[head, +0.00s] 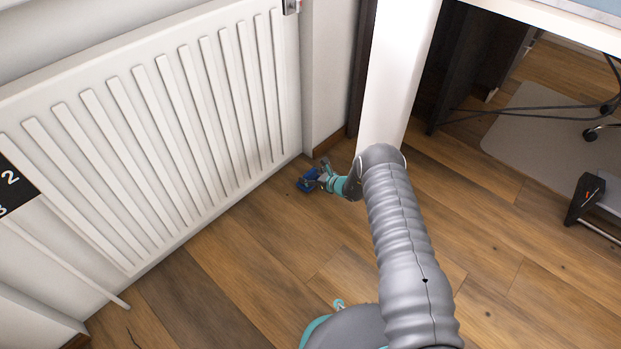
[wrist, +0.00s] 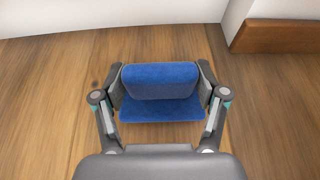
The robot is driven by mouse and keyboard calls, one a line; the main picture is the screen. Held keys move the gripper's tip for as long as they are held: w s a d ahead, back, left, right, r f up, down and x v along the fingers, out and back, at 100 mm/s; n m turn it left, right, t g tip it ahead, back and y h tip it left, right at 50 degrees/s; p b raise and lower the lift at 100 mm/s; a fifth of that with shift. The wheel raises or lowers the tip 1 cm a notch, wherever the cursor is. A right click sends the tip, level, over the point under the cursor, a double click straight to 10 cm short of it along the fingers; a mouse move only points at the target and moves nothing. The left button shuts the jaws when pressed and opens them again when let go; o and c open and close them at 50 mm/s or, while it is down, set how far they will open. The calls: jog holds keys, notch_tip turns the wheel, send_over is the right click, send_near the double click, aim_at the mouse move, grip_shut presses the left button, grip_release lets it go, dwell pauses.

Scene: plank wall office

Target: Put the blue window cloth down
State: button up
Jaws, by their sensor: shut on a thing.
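The blue window cloth (wrist: 161,82) is a folded or rolled blue piece between the two fingers of my gripper (wrist: 160,92) in the wrist view. The fingers press on its left and right sides. In the head view the cloth (head: 307,182) shows small at the end of my gripper (head: 318,176), low by the foot of the radiator. Wooden floor lies under the cloth. I cannot tell whether the cloth touches the floor.
A white radiator (head: 170,110) runs along the wall at the left. A desk with a chair mat (head: 545,125) is at the right.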

jog(key=shift+f, duration=0.45)
jog(key=shift+f, duration=0.15)
jog(key=o, duration=1.1)
jog(key=shift+o, duration=0.2)
